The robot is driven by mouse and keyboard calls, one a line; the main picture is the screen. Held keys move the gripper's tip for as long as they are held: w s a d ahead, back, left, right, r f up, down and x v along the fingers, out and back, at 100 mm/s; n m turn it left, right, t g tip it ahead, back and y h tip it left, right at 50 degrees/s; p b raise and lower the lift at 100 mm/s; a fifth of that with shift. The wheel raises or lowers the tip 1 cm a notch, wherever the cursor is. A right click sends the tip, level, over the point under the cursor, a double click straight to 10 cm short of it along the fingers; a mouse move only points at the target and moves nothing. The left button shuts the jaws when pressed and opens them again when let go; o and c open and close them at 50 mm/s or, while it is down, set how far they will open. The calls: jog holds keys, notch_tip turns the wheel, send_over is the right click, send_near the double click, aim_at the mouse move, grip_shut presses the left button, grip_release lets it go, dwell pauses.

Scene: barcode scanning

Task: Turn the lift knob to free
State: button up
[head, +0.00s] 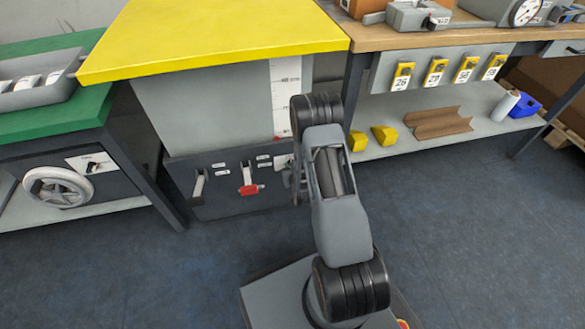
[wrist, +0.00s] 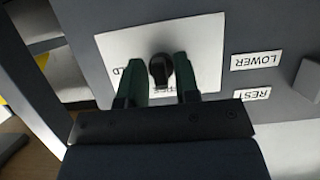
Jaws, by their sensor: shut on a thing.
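The lift knob (wrist: 159,66) is a small black knob on a white label plate (wrist: 125,48) in the wrist view. My gripper (wrist: 161,74) has its two dark green fingers on either side of the knob and is shut on it. The plate's lettering is partly covered by the fingers; only "LD" at the left and a few letters below the knob show. I cannot read which setting the knob points to. In the head view my arm hides the knob, in front of the dark lower panel (head: 222,207) of the yellow-topped lift table (head: 215,35).
A green bench (head: 60,124) with a handwheel (head: 57,187) stands left. A wooden workbench (head: 390,38) stands right. The floor around my base is clear.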

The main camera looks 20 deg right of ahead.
dwell(0.4)
jog(key=o, duration=0.6)
jog(key=shift+r, duration=0.1)
jog(key=p+v, duration=0.4)
jog(key=v, duration=0.9)
jog(key=shift+s, duration=0.35)
jog(key=shift+a+r, duration=0.1)
